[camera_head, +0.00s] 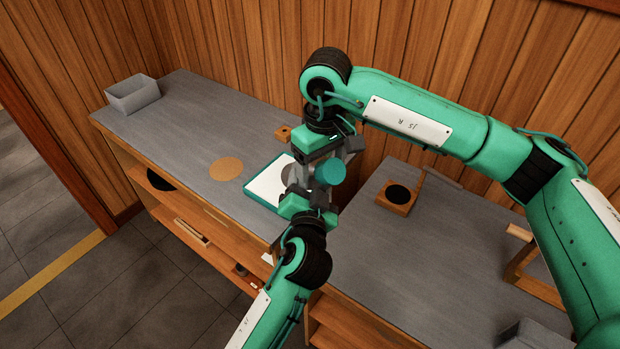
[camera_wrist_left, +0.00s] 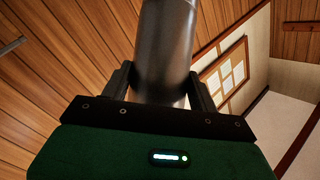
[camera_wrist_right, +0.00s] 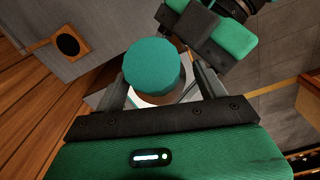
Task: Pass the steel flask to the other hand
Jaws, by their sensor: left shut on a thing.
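The steel flask shows its round teal cap (camera_head: 330,173) in the head view; its body is mostly hidden there by my grippers. In the left wrist view its grey metal body (camera_wrist_left: 165,50) stands between the fingers. My left gripper (camera_head: 312,196) is shut on the flask from below and holds it above the counter. My right gripper (camera_head: 322,158) is close above it. In the right wrist view the teal cap (camera_wrist_right: 152,66) appears between the spread fingers of my right gripper (camera_wrist_right: 160,88), with no clear contact.
A white board with teal edge (camera_head: 268,187) lies behind the grippers. A grey bin (camera_head: 133,94) stands at far left, and a cork disc (camera_head: 226,168) lies on the counter (camera_head: 185,125). A wooden block with a dark round top (camera_head: 397,195) is right of the grippers.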

